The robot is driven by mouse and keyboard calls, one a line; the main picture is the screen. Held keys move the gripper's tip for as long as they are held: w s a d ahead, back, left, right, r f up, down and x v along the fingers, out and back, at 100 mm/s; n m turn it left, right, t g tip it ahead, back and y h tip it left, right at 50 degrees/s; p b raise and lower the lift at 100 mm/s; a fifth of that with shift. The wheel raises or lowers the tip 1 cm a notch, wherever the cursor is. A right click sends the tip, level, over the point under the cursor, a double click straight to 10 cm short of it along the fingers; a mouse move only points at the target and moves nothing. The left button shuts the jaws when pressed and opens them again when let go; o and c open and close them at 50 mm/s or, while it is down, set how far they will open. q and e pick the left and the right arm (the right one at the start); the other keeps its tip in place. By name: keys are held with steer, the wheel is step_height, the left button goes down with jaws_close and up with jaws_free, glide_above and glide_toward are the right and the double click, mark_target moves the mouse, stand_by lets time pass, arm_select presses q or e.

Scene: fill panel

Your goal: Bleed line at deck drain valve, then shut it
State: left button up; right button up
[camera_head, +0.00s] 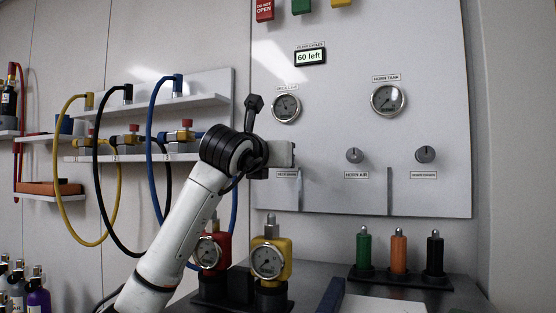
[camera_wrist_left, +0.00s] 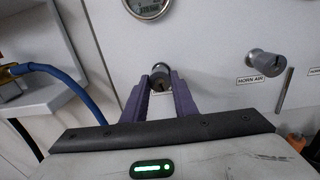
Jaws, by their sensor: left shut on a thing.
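The white panel (camera_head: 340,140) carries a row of valve knobs. My left gripper (camera_head: 284,155) is at the leftmost knob, which its arm and jaws hide in the head view. In the left wrist view, the round metal knob (camera_wrist_left: 160,72) sits between the two dark fingers of the gripper (camera_wrist_left: 159,84), shut on it. The label below this knob is too small to read for sure. The deck line gauge (camera_head: 286,107) is above it; its lower part also shows in the left wrist view (camera_wrist_left: 148,7). My right gripper is not in view.
The horn air knob (camera_head: 355,156) and another knob (camera_head: 426,155) are to the right. The horn tank gauge (camera_head: 388,100) and a display reading "60 left" (camera_head: 310,57) are above. Hoses hang at left. Gauged fittings (camera_head: 268,260) and coloured cylinders (camera_head: 398,250) stand on the bench below.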

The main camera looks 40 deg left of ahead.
arm_select(q)
steer(key=shift+d+f+n, duration=0.1)
steer(key=shift+n, duration=1.8)
steer(key=shift+d+n, duration=0.1)
steer(key=shift+n, duration=1.8)
steer(key=o, duration=1)
steer(key=v, duration=1)
steer(key=shift+s+r, duration=0.15)
steer(key=shift+r, duration=0.15)
